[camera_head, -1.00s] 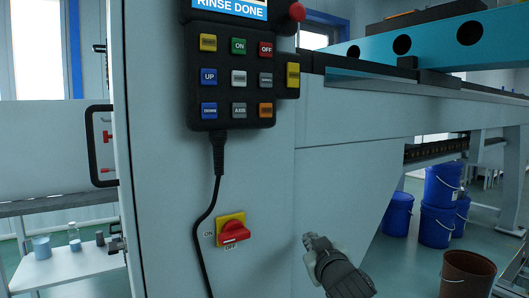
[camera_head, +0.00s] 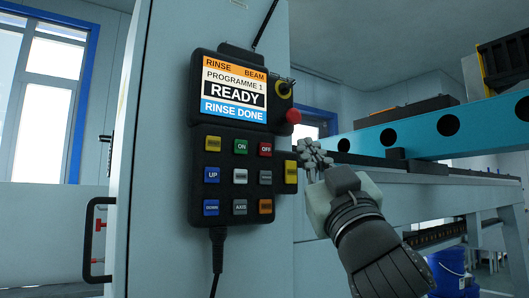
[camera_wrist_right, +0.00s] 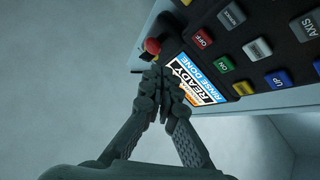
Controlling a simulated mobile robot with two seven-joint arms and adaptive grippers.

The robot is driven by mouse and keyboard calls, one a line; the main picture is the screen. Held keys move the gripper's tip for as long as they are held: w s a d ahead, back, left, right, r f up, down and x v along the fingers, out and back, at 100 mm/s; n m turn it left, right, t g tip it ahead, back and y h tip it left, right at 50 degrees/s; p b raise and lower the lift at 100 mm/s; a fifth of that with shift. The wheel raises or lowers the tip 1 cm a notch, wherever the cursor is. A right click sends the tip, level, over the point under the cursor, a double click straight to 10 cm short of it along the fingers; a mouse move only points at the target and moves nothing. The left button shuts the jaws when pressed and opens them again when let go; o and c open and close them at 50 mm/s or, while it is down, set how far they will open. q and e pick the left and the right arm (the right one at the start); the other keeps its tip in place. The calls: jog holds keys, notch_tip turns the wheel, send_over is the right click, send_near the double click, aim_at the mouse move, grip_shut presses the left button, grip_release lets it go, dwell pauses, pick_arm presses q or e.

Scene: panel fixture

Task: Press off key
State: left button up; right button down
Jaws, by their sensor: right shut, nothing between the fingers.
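The red OFF key (camera_head: 265,149) is at the upper right of the key grid on a dark hand panel (camera_head: 228,132). Its screen (camera_head: 233,90) reads READY and RINSE DONE. The key also shows in the wrist view (camera_wrist_right: 202,39), uncovered. My right gripper (camera_head: 313,153) is shut and empty. In the head view it appears just right of the panel, roughly level with the OFF key and apart from it. In the wrist view its closed fingertips (camera_wrist_right: 162,82) overlap the screen's edge in the picture; I cannot tell the depth gap. My left gripper is not in view.
A green ON key (camera_head: 240,147) sits left of OFF, with a grey key below. A red knob (camera_head: 293,116) and a yellow side key (camera_head: 290,171) stick out on the panel's right. A blue beam (camera_head: 410,135) runs behind my right arm.

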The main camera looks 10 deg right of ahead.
aim_at(266, 149)
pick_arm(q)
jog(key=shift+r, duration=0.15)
pick_arm(e)
jog(key=shift+s+a+r+y, duration=0.15)
jog(key=shift+s+r+y, duration=0.15)
jog(key=shift+s+r, duration=0.35)
jog(key=shift+w, duration=0.1)
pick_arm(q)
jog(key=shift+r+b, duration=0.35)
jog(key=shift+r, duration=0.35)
pick_arm(e)
jog(key=w+a, duration=0.1)
jog(key=w, duration=0.1)
jog(key=w+a, duration=0.1)
jog(key=w, duration=0.2)
jog(key=w+a, duration=0.1)
jog(key=w, duration=0.2)
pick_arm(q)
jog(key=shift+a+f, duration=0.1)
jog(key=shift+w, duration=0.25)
